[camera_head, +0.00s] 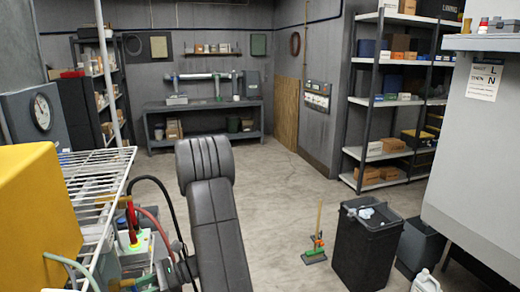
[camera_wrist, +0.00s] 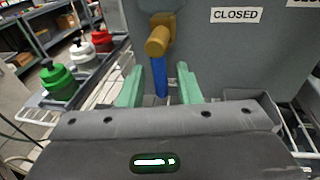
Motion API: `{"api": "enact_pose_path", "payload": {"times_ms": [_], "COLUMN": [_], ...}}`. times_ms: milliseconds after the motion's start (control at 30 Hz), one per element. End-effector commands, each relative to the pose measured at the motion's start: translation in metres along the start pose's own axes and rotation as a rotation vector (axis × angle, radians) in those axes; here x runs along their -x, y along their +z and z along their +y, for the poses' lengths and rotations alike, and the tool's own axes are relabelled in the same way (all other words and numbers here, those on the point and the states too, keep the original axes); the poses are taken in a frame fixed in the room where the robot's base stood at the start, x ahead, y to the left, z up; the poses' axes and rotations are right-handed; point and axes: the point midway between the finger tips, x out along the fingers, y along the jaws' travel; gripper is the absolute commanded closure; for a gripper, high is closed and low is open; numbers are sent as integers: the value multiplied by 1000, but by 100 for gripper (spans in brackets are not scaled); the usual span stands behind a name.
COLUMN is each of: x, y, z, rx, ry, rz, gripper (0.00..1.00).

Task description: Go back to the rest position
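In the wrist view my gripper (camera_wrist: 158,86) is open, with its two green fingers standing apart. A blue handle (camera_wrist: 160,80) hangs from a brass valve fitting (camera_wrist: 160,38) and shows between the fingers. A gap shows on each side of the handle, and no finger visibly touches it. I cannot tell how far the handle reaches in depth between the fingers. In the head view my gripper is not clearly seen.
A grey panel with a "CLOSED" label (camera_wrist: 236,15) is close ahead. Green (camera_wrist: 58,80), white and red knobbed items stand at left.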

Motion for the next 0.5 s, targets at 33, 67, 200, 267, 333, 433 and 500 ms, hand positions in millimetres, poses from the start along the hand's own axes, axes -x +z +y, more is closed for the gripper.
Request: {"api": "enact_pose_path", "payload": {"times_ms": [33, 67, 200, 267, 333, 433, 500], "x": [-4, -6, -9, -9, -9, -9, -8], "y": [1, 1, 0, 0, 0, 0, 0], "z": [0, 0, 0, 0, 0, 0, 0], "rx": [-1, -1, 2, 5, 6, 6, 6], "ry": [2, 2, -1, -1, -1, -1, -1], "rz": [-1, -1, 0, 1, 1, 1, 1], "gripper": [69, 69, 69, 69, 69, 69, 69]}}
